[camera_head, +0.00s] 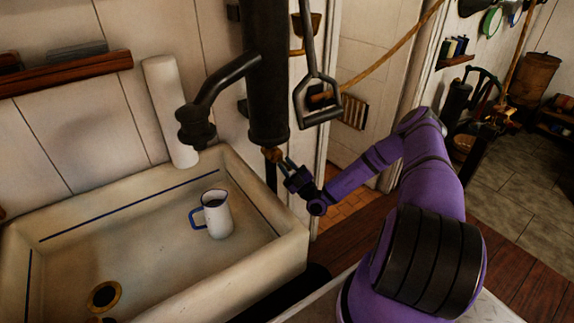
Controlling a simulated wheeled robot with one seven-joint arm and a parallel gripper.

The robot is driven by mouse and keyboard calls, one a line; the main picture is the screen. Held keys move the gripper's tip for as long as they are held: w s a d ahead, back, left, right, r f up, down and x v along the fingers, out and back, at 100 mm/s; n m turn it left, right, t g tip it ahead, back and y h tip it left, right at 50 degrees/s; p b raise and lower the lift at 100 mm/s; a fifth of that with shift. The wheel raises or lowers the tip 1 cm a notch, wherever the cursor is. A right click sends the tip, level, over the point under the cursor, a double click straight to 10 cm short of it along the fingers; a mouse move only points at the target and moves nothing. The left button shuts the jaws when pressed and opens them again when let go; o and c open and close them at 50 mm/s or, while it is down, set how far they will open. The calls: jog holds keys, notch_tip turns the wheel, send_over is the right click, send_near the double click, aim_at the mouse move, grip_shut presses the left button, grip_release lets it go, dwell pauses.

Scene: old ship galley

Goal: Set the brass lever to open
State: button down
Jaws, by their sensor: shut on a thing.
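A small brass lever (272,154) shows at the foot of the thick black pump body (268,90), just beyond the sink's right corner. My gripper (282,163) reaches in from the right, and its fingers are shut on the lever's end. The fingers partly hide the lever, so its exact angle is hard to tell. No open or closed marking can be made out.
A black spout (215,95) juts left from the pump over the pale sink (120,215). A white mug (216,216) with a blue handle stands in the sink. A pump handle with a D-shaped grip (318,103) hangs just above my gripper.

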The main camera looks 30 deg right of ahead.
dwell(0.4)
jog(key=c, duration=1.1)
grip_release()
jog(key=shift+c, duration=0.2)
jog(key=shift+d+n, duration=0.1)
jog(key=shift+n, duration=0.2)
